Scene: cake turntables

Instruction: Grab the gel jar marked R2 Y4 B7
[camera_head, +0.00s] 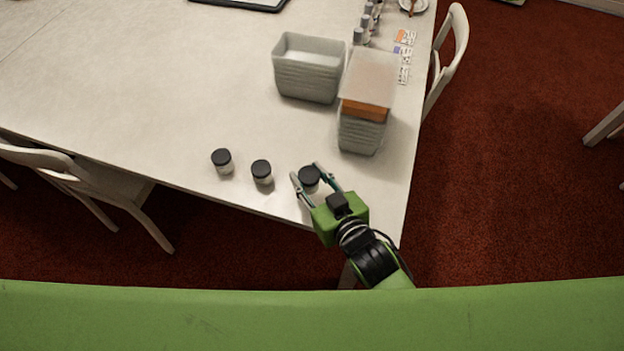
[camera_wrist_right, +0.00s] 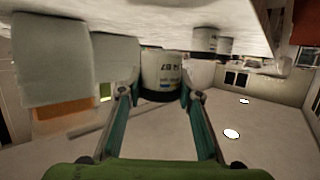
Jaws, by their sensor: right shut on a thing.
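A small jar with a black lid (camera_head: 309,177) and pale body sits between the fingers of my right gripper (camera_head: 307,171) near the table's front edge. The gripper is shut on it. In the right wrist view, which is upside down, the jar (camera_wrist_right: 160,70) shows a white label with dark print, too small to read surely. I cannot tell whether the jar touches the table. Two similar black-lidded jars, a middle one (camera_head: 262,170) and a left one (camera_head: 222,160), stand to its left. My left gripper is not in view.
An open grey bin (camera_head: 308,84) and a grey bin with an orange-brown box (camera_head: 366,108) stand behind the jars. Several small bottles (camera_head: 366,22) line the far right. The table (camera_head: 150,90) is clear at left. White chairs (camera_head: 110,185) stand beside it.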

